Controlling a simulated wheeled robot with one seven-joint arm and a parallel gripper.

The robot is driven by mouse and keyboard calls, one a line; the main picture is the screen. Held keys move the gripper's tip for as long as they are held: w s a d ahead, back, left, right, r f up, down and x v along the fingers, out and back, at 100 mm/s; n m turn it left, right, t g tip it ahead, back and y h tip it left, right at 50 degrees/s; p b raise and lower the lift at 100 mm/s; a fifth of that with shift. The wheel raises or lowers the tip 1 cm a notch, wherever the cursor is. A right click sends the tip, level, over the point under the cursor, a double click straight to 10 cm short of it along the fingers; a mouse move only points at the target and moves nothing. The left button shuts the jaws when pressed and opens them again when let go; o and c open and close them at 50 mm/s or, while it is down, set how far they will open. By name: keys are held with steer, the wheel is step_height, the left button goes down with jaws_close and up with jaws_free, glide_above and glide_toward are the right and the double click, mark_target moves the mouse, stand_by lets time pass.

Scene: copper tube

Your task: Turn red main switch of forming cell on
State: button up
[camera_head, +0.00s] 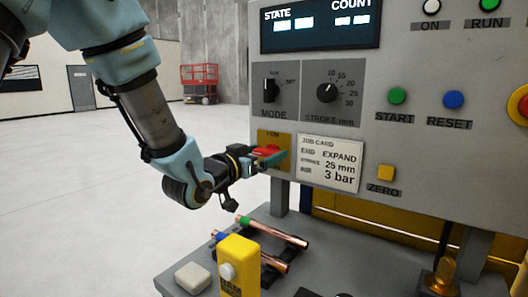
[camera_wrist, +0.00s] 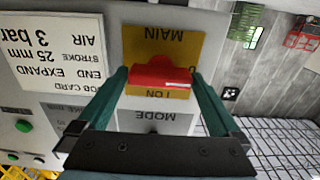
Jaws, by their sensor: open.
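The red main switch (camera_wrist: 160,80) has its handle lying crosswise on a yellow plate (camera_wrist: 178,45) marked MAIN and I ON. In the wrist view, which shows the panel upside down, the handle lies level between my two green fingers. My gripper (camera_wrist: 160,75) is open, with one finger near each end of the handle; I cannot tell whether they touch it. In the head view my gripper (camera_head: 268,158) is up against the panel and covers much of the plate, with some red of the switch (camera_head: 267,150) showing.
The control panel (camera_head: 400,150) carries a mode knob (camera_head: 271,88) above the switch, a stroke dial (camera_head: 327,92), several buttons and a white job card (camera_head: 329,162) close to the right. Open floor lies left.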

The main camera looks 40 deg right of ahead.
steer(key=c, duration=1.1)
steer(key=shift+o, duration=0.2)
steer(key=shift+f+m+b, duration=0.15)
steer(key=shift+m+b, duration=0.15)
steer(key=shift+b, duration=0.3)
steer(key=m+b, duration=0.1)
steer(key=b, duration=0.1)
steer(key=m+b, duration=0.1)
steer(key=b, duration=0.1)
steer(key=shift+f+b, duration=0.25)
steer(key=shift+b, duration=0.05)
steer(key=m+b, duration=0.6)
steer(key=b, duration=0.4)
steer(key=shift+s+m, duration=0.15)
steer(key=shift+m, duration=0.25)
steer(key=m+b, duration=0.5)
steer(key=b, duration=0.2)
steer(key=shift+f, duration=0.1)
steer(key=m+b, duration=0.3)
steer(key=b, duration=0.1)
steer(key=shift+r, duration=0.2)
steer(key=shift+m, duration=0.4)
